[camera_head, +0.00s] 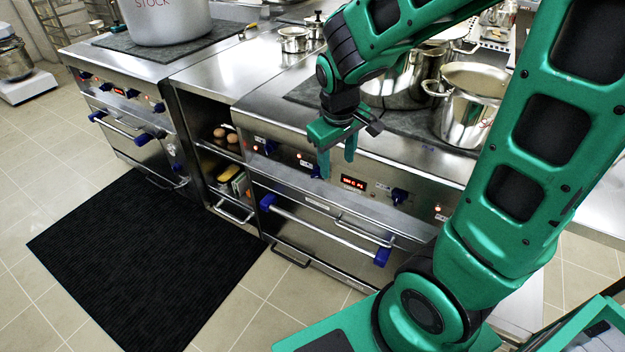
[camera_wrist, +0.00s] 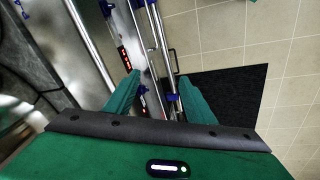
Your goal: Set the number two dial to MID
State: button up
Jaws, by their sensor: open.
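Blue dials sit along the sloped steel front panel (camera_head: 425,190) of the near range. One dial (camera_head: 269,147) is left of my gripper, one dial (camera_head: 317,172) is just below and beside its left finger, and one dial (camera_head: 399,196) is right of the red display (camera_head: 354,182). The dial numbers and MID marks are too small to read. My gripper (camera_head: 337,160) is open and empty, pointing down above the panel. In the wrist view its fingers (camera_wrist: 158,88) straddle part of the panel, with a blue dial (camera_wrist: 143,90) partly visible beside the left finger.
An oven handle with blue ends (camera_head: 325,222) runs below the panel. Steel pots (camera_head: 470,105) stand on the cooktop behind. Another range (camera_head: 120,95) with a stockpot (camera_head: 165,22) is at left, past a shelf unit with eggs (camera_head: 226,135). A black mat (camera_head: 145,260) covers the floor.

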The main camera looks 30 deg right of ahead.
jog(key=w+a+f+n+g+h, duration=0.15)
jog(key=w+f+n, duration=0.25)
jog(key=f, duration=0.4)
jog(key=n+t+h, duration=1.1)
jog(key=n, duration=0.8)
send_near(315, 177)
jog(key=shift+n+g, duration=0.25)
jog(key=shift+n, duration=0.05)
jog(key=x, duration=0.9)
jog(key=shift+w+r, duration=0.2)
jog(key=c, duration=1)
